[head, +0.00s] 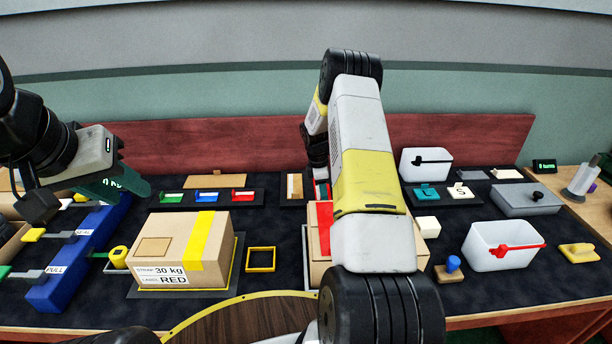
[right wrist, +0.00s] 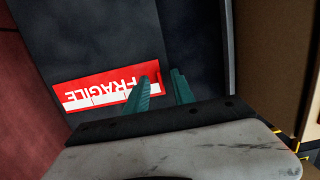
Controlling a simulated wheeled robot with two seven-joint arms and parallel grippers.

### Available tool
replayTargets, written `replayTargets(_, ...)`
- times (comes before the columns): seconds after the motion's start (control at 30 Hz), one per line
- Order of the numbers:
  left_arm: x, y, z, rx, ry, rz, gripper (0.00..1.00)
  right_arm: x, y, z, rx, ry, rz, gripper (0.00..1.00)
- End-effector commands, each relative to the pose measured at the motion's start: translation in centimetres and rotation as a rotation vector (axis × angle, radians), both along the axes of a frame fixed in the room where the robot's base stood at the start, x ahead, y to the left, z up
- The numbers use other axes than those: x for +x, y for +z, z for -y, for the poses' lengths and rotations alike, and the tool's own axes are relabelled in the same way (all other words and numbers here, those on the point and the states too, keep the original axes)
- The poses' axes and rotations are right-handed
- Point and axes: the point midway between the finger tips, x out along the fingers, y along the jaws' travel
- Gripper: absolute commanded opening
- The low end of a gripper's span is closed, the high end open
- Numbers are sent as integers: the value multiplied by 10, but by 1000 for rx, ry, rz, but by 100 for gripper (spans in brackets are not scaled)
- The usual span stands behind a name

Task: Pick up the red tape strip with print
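The red tape strip with white FRAGILE print (right wrist: 105,84) lies on a dark surface in the right wrist view, its lettering upside down. In the head view only a small red and white part of it (head: 321,190) seems to show beside my right arm. My right gripper (right wrist: 160,82) has its two teal fingers apart at the strip's right end, with a small red end piece between them. I cannot tell whether either finger touches it. My left gripper (head: 112,188) is at the far left of the head view, away from the strip, its finger gap unclear.
A cardboard box with yellow tape (head: 208,225) stands left of centre. Another box is partly hidden behind my right arm. Green, blue and red small pieces lie on a dark tray (head: 222,204) at the back. A white bin (head: 490,255) with a red strip stands right.

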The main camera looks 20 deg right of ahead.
Motion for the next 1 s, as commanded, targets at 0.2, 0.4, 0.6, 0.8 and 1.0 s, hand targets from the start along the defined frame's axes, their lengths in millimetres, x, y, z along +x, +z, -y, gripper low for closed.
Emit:
replayTargets(0.2,0,0,0,0,0,0,36,0,-2,0,0,0,1,30)
replayTargets(0.4,0,0,0,0,0,0,36,0,-2,0,0,0,0,0)
replayTargets(0.6,0,0,0,0,0,0,36,0,-1,0,0,0,0,0)
replayTargets(0.8,0,0,0,0,0,0,36,0,3,0,-1,-1,2,0)
replayTargets(1.0,0,0,0,0,0,0,36,1,34,0,0,0,4,0)
